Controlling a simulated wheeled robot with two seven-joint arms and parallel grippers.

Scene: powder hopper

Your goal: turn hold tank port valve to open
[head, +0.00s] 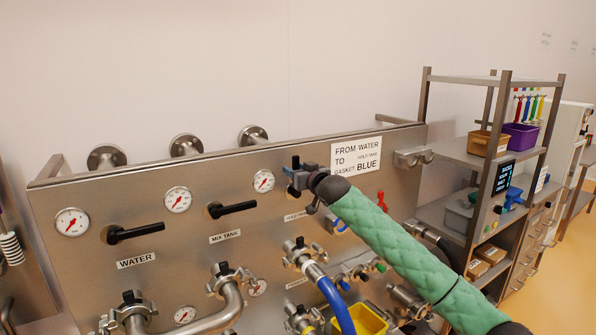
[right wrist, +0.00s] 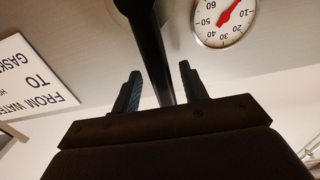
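The hold tank port valve's black handle (right wrist: 150,40) shows in the right wrist view as a long dark bar running between my right gripper's two fingers. My right gripper (head: 298,174) is at the panel beside the right-hand gauge, above a partly covered label. Its fingers (right wrist: 161,88) are apart, one on each side of the handle, with slim gaps showing on both sides. In the head view the gripper hides most of this handle, so its angle is hard to tell there. My left gripper is not in view.
The steel panel (head: 105,190) also carries the water handle (head: 135,232) and the mix tank handle (head: 232,208), both roughly horizontal. A sign (head: 356,158) is right of my gripper. Clamped ports and a blue hose (head: 330,288) sit below. A shelf rack (head: 500,115) stands at right.

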